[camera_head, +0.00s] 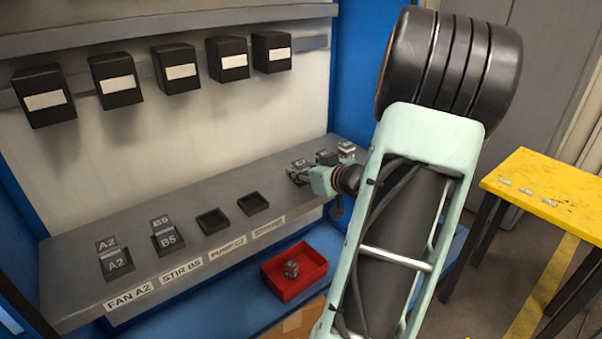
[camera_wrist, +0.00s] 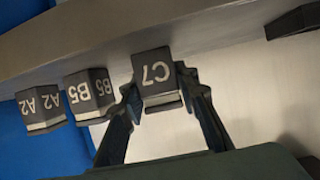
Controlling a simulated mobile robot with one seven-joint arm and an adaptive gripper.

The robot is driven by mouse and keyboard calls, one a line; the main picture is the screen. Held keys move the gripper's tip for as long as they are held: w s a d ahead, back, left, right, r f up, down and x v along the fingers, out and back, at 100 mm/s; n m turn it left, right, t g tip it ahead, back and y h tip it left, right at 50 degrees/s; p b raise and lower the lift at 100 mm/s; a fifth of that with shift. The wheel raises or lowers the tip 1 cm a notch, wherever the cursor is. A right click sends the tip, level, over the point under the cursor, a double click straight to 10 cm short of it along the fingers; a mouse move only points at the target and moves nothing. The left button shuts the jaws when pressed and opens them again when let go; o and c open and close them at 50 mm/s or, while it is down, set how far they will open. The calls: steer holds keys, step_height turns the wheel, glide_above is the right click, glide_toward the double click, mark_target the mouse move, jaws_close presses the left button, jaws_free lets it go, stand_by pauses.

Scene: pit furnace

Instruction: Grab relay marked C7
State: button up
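The relay marked C7 (camera_wrist: 157,76) is a dark grey block with a white label, seen upside down in the wrist view. My gripper (camera_wrist: 158,96) has one finger on each side of it. Both fingertips lie against its sides with no clear gap, so it looks shut on the relay. In the head view my gripper (camera_head: 300,172) is at the left end of a short row of relays at the right of the grey shelf. Relays B5 (camera_wrist: 89,90) and A2 (camera_wrist: 40,107) stand beside C7 in the wrist view.
The grey shelf (camera_head: 195,215) holds relays A2 (camera_head: 116,262) and B5 (camera_head: 168,238) in sockets, plus two empty sockets, PUMP C7 (camera_head: 213,221) and another (camera_head: 252,203). A red tray (camera_head: 308,268) with one block sits below. A yellow table (camera_head: 555,195) stands at right.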

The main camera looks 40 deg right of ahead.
steer(key=c, duration=0.4)
steer(key=shift+r, duration=0.1)
